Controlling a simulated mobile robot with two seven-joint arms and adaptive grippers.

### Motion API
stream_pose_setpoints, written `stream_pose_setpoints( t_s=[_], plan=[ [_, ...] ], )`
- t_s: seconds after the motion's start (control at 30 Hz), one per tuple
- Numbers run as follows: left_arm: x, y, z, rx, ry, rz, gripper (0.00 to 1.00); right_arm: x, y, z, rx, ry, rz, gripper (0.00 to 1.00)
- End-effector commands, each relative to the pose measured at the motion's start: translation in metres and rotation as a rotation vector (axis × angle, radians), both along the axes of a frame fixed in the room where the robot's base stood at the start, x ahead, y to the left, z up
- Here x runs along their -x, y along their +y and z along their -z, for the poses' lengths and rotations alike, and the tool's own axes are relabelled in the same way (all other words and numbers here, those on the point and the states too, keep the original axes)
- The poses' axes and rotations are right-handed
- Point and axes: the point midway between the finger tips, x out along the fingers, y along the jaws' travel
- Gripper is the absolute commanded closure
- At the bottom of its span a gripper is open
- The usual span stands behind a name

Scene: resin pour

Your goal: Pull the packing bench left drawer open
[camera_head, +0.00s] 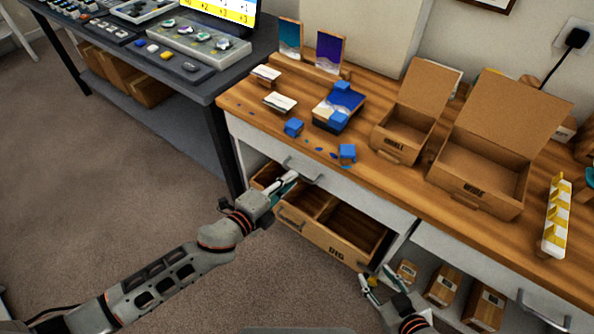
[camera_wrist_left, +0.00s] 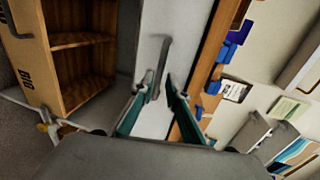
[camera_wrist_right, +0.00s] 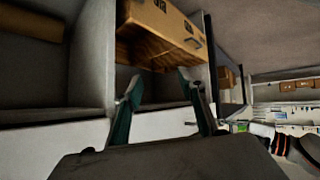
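The packing bench left drawer has a white front (camera_head: 335,185) just under the wooden top and looks closed. Its grey bar handle (camera_head: 313,178) also shows in the left wrist view (camera_wrist_left: 160,65). My left gripper (camera_head: 291,177) is at this handle, partly hiding it. In the left wrist view my left gripper (camera_wrist_left: 158,82) has its fingers apart, with the handle's lower end between or just ahead of the tips; contact cannot be told. My right gripper (camera_head: 373,281) is low in front of the bench, open and empty; it also shows in the right wrist view (camera_wrist_right: 158,82).
Below the drawer, a wooden box marked BIG (camera_head: 332,242) sticks out of the bench. Small cartons (camera_head: 443,285) stand on the lower shelf at right. A dark table (camera_head: 205,92) adjoins at left.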

Motion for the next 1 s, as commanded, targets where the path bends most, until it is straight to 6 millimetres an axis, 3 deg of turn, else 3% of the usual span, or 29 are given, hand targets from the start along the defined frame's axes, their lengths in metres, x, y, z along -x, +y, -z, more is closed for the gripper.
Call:
stream_pose_setpoints(
  t_s=[0.33,0.67,0.7,0.73,1.0],
  plan=[
    [-0.033,-0.024,0.010,0.002,0.001,0.000,0.86,-0.007,-0.001,-0.002,0.004,-0.017,0.000,0.60],
    [-0.036,-0.026,0.010,0.001,0.002,0.000,0.86,-0.012,-0.002,-0.004,0.007,-0.024,0.001,0.60],
    [-0.036,-0.026,0.010,0.001,0.002,0.000,0.96,-0.011,-0.002,-0.003,0.007,-0.024,0.001,0.60],
    [-0.036,-0.026,0.010,0.001,0.002,0.000,1.00,-0.011,-0.002,-0.003,0.008,-0.023,0.001,0.60],
    [-0.035,-0.026,0.010,0.002,0.002,-0.002,1.00,-0.010,-0.002,-0.002,0.008,-0.020,0.000,0.60]
  ],
)
